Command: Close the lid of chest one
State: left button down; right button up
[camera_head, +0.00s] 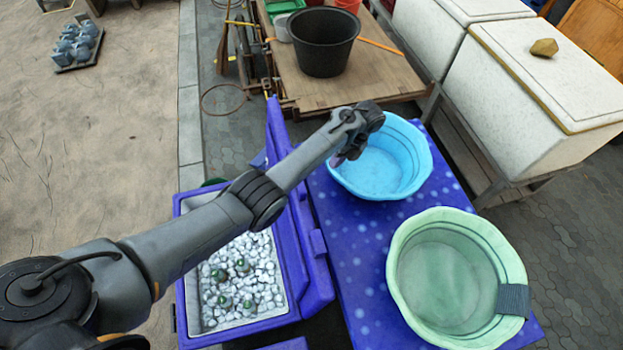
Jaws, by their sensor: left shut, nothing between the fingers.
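A blue chest (183,318) stands left of the blue table, filled with pale ice and a few green-topped bottles. Its blue lid (312,262) is open and stands up along the chest's right side. My left arm crosses above the chest and hides part of it and of the lid. My left gripper (342,160) is shut and empty. It is on the far side of the lid, over the left rim of the light blue basin, and I cannot tell whether it touches anything. My right gripper is not in view.
The light blue basin (410,178) and a green basin (440,330) stand on the blue spotted table (352,262). A black bucket (325,42) stands on a wooden platform (290,70) behind. White boxes (555,90) stand at the right. Open paved and sandy ground lies left.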

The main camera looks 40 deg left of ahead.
pick_arm(q)
jog(key=s+a+f+m+p, duration=0.2)
jog(key=s+a+f+p, duration=0.1)
jog(key=s+a+f, duration=0.2)
jog(key=shift+s+f+g+p, duration=0.3)
jog(key=shift+s+f+p, duration=0.05)
jog(key=shift+f, duration=0.5)
jog(key=shift+a, duration=0.1)
jog(key=shift+r, duration=0.1)
dwell(0.4)
